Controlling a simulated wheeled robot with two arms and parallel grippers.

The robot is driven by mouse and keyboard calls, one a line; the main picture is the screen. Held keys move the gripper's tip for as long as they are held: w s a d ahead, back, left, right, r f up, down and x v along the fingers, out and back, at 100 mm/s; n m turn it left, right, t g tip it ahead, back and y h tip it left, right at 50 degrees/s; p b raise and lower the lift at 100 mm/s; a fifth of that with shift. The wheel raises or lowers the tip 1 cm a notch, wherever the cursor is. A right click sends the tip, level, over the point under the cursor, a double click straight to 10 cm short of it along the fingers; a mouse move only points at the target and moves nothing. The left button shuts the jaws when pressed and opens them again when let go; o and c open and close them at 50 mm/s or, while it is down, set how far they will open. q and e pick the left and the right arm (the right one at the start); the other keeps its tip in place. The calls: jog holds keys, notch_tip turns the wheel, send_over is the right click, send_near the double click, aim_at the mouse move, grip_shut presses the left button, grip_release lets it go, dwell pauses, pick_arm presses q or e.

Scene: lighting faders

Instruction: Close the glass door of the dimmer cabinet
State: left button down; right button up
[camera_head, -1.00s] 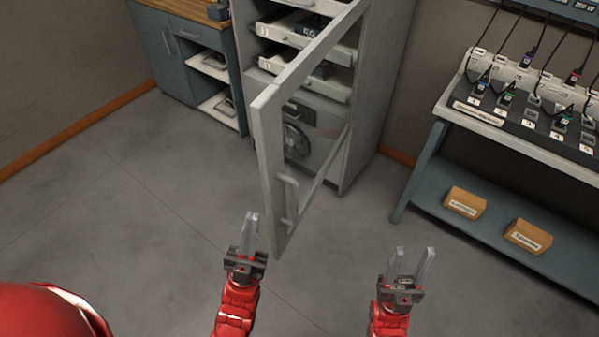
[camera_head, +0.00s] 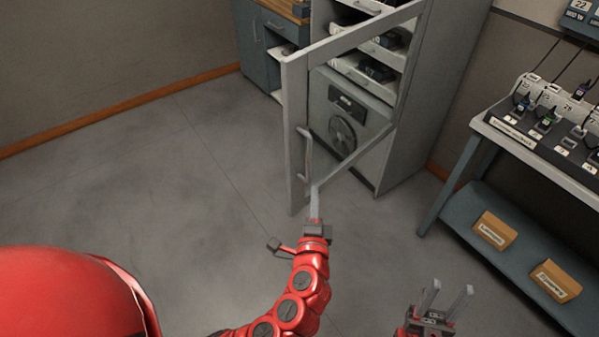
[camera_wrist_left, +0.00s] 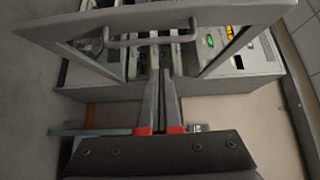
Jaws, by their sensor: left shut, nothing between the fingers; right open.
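The grey-framed glass door (camera_head: 296,140) of the dimmer cabinet (camera_head: 432,110) stands wide open, swung out toward me, with a vertical bar handle (camera_head: 306,155) on its free edge. My left gripper (camera_head: 315,195) is shut and empty, its fingertips at the lower part of the door near the handle's lower end; I cannot tell whether they touch it. My right gripper (camera_head: 445,292) is open and empty at the lower right, away from the door.
A blue-grey bench (camera_head: 465,205) with fader gear on top and two labelled boxes (camera_head: 493,232) (camera_head: 555,281) on its lower shelf stands at the right. A blue cabinet (camera_head: 258,45) stands behind the door. The floor at left is clear.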

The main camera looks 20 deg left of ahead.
pick_arm(q)
jog(key=s+a+r+y, duration=0.1)
jog(key=y, duration=0.1)
jog(key=p, duration=0.3)
send_near(295, 148)
jog(key=w+d, duration=0.1)
jog(key=w, duration=0.3)
jog(key=shift+w+a+r+n+p, duration=0.25)
jog(key=shift+a+p, duration=0.1)
jog(key=shift+a, duration=0.1)
jog(key=shift+w+a+r+n+p, duration=0.15)
jog(key=shift+w+a+p, duration=0.15)
jog(key=shift+a, duration=0.15)
jog(key=shift+w+a+f, duration=0.1)
jog(key=shift+w+a, duration=0.15)
jog(key=shift+a, duration=0.25)
